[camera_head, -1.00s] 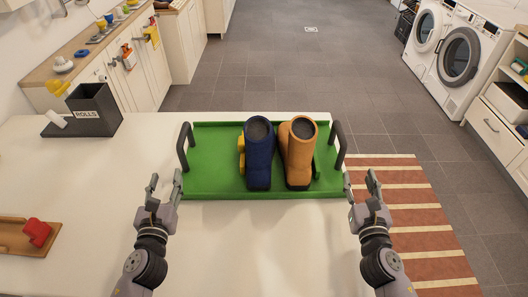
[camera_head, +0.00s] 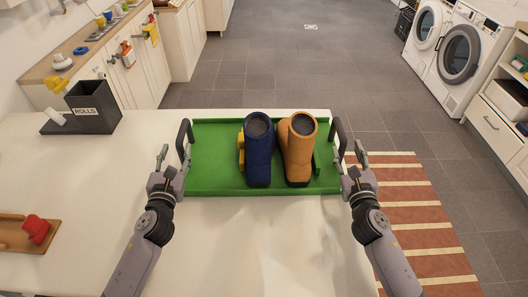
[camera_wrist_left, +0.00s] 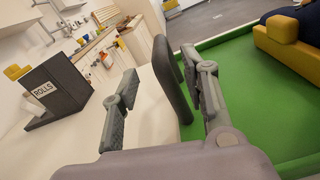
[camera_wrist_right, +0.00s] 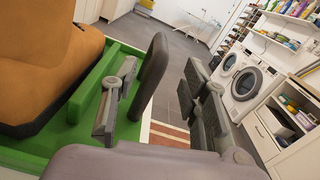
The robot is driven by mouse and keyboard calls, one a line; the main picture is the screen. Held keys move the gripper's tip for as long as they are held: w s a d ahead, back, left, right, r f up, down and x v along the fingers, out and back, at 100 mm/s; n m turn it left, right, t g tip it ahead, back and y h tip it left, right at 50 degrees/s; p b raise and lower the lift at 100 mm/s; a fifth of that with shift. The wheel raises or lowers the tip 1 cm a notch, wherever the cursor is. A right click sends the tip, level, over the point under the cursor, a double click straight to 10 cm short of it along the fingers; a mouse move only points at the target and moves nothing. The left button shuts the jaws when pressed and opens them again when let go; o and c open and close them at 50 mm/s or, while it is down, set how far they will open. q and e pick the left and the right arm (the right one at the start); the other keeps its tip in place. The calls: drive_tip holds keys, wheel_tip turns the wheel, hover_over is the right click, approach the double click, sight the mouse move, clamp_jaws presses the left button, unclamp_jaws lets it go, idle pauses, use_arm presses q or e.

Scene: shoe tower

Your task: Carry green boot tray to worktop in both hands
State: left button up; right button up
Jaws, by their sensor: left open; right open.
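The green boot tray (camera_head: 215,180) lies on the white worktop, with a dark handle at each end. A navy boot (camera_head: 258,155) and an orange boot (camera_head: 298,150) stand upright on it, with a yellow piece beside the navy one. My left gripper (camera_head: 173,160) is open at the tray's left handle (camera_head: 184,138); in the left wrist view that handle (camera_wrist_left: 172,78) is between the fingers. My right gripper (camera_head: 348,160) is open at the right handle (camera_head: 339,136); in the right wrist view the handle (camera_wrist_right: 151,75) is between the fingers. Neither is closed on a handle.
A black box marked ROLLS (camera_head: 94,108) stands at the worktop's back left. A wooden tray with a red piece (camera_head: 36,229) lies at the left. The worktop's front middle is clear. A striped rug (camera_head: 418,220) lies on the floor at right.

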sight(183, 130)
use_arm(q)
drive_tip(key=w, duration=1)
use_arm(e)
drive_tip(key=w, duration=1)
use_arm(q)
clamp_jaws()
use_arm(e)
clamp_jaws()
use_arm(q)
drive_tip(key=shift+w+r+p, duration=0.1)
drive_tip(key=shift+r+p, duration=0.2)
drive_tip(key=shift+r, duration=0.15)
use_arm(e)
drive_tip(key=shift+w+r, duration=0.1)
drive_tip(key=shift+r, duration=0.3)
